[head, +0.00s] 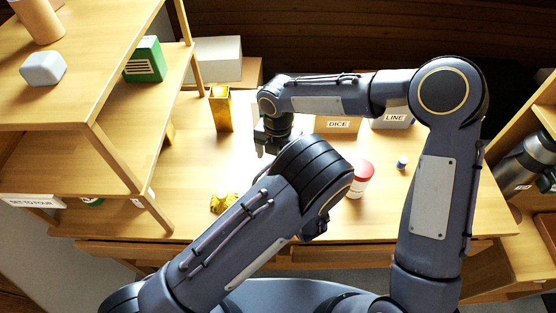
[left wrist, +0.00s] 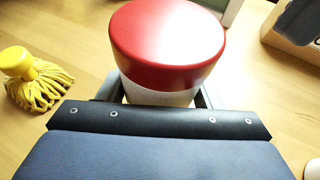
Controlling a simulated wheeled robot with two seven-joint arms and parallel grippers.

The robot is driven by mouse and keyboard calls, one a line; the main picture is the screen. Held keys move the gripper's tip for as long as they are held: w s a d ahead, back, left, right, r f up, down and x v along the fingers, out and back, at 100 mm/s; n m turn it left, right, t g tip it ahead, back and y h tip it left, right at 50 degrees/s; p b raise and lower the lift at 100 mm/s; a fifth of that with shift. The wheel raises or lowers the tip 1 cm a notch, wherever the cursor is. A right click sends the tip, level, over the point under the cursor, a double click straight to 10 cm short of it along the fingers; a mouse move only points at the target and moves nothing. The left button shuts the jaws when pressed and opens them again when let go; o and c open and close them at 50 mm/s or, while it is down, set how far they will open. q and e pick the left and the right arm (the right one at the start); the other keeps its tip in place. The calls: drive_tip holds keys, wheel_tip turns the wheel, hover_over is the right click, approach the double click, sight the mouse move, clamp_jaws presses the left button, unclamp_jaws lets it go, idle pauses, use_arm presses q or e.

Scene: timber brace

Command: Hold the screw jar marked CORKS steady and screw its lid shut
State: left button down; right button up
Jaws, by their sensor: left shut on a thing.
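A jar with a red lid and white body (left wrist: 160,97) stands between the fingers of my left gripper (left wrist: 158,92) in the left wrist view. The gripper is shut on its body. The red lid (left wrist: 168,38) sits on top; how tightly it is screwed cannot be told. No CORKS label shows. In the head view my left arm hides this gripper and, it seems, the held jar. My right gripper (head: 268,139) points down above the table, empty as far as I can see; its finger opening is unclear.
Another red-lidded white jar (head: 360,179) stands right of my left arm. A yellow mop-like object (head: 222,203) lies left of the held jar. A yellow holder (head: 221,108), the DICE box (head: 338,125) and the LINE box (head: 393,119) stand behind. A shelf (head: 90,155) borders the left.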

drive_tip(key=shift+r, duration=0.15)
drive_tip(key=shift+c, duration=1.4)
wheel_tip(320, 180, up, 3)
drive_tip(key=shift+r, duration=0.1)
drive_tip(key=shift+f, duration=4.05)
